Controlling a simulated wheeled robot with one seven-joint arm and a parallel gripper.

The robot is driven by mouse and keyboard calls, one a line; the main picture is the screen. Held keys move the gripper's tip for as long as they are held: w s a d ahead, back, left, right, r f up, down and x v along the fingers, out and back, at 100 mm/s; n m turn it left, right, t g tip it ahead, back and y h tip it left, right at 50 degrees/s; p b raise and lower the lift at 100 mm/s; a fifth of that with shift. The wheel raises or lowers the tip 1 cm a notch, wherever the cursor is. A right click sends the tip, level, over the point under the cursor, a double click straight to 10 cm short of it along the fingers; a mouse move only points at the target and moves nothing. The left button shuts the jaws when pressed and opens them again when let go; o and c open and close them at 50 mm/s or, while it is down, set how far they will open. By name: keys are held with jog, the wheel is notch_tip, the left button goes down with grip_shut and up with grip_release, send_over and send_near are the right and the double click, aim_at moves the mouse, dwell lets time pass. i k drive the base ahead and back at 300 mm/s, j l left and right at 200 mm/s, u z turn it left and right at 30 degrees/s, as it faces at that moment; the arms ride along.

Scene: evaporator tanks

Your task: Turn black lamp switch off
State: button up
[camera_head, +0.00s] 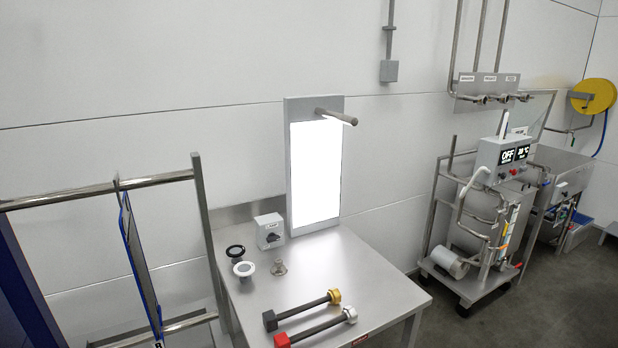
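A small grey switch box (266,227) with a black rotary knob (272,238) on its front stands at the back of the steel table, just left of the lamp. The knob's exact setting is too small to read. The lamp panel (315,172) is upright in a grey frame and glows bright white. A short metal rod (337,117) juts out near its top. My gripper is not in view.
The steel table (365,270) also holds a black ring (235,251), a white round fitting (244,268), a small metal fitting (279,267) and two dark bars (302,310) with coloured ends. A pipe rack (100,190) stands left. A wheeled tank unit (490,215) stands right.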

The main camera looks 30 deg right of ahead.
aim_at(272, 237)
jog(key=i+l+u, duration=0.15)
jog(key=l, duration=0.2)
jog(key=i+l+u, duration=0.15)
jog(key=l, duration=0.25)
jog(key=i+l+u, duration=0.15)
jog(key=l, duration=0.25)
jog(key=i, duration=0.05)
